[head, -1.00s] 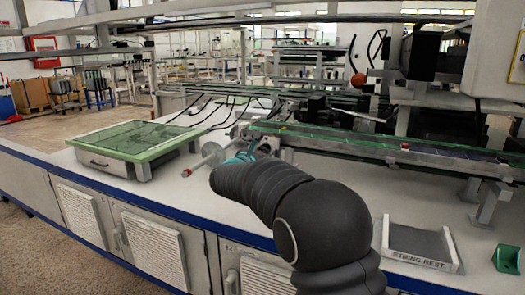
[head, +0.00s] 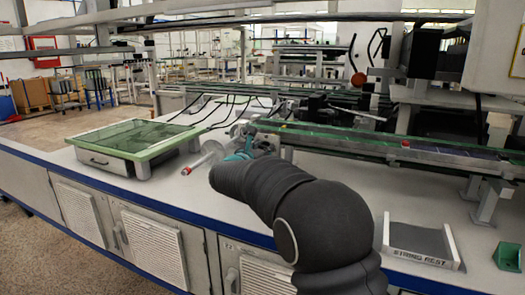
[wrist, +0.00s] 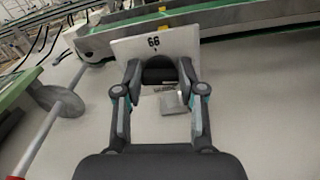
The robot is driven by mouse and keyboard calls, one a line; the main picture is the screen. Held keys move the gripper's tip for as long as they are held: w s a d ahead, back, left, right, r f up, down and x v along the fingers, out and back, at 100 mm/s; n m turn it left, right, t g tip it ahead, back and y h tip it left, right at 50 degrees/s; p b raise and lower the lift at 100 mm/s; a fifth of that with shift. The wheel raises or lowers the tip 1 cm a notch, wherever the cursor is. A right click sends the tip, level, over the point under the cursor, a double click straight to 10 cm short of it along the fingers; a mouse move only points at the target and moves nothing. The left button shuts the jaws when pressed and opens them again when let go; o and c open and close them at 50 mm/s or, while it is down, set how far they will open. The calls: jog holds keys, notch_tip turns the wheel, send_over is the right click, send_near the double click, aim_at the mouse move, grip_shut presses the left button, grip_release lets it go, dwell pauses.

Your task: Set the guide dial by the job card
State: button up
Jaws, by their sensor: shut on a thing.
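My gripper (wrist: 160,75) is in the middle of the wrist view, its two fingers closed on either side of a dark knob (wrist: 158,74), which I take to be the guide dial. Behind the knob stands a pale plate (wrist: 180,46) with a two-digit mark that reads as 66 or, inverted, 99. A small grey block shows between the fingers below the knob. In the head view my gripper (head: 241,153) is a teal patch beyond my dark arm, by the conveyor; the knob is hidden there. I cannot make out a job card in either view.
A red-tipped rod with a round disc (wrist: 68,103) lies close left of my gripper. A green-topped box (head: 135,138) stands left on the bench. The green-edged conveyor rail (head: 360,140) runs behind. A grey tray marked STRING REST (head: 422,257) and a green block (head: 508,256) sit right.

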jog(key=n, duration=0.4)
jog(key=shift+a, duration=0.1)
jog(key=n+p, duration=0.1)
jog(key=n, duration=0.5)
jog(key=shift+a+r, duration=0.1)
jog(key=n+p, duration=0.2)
jog(key=n, duration=0.3)
jog(key=shift+p, duration=0.3)
jog(key=n+p, duration=0.2)
jog(key=n, duration=0.2)
jog(key=shift+w+f, duration=0.1)
jog(key=shift+f, duration=0.1)
jog(key=shift+n, duration=0.4)
jog(key=shift+a, duration=0.1)
jog(key=o, duration=1.1)
jog(key=shift+f, duration=0.1)
jog(key=shift+o, duration=0.2)
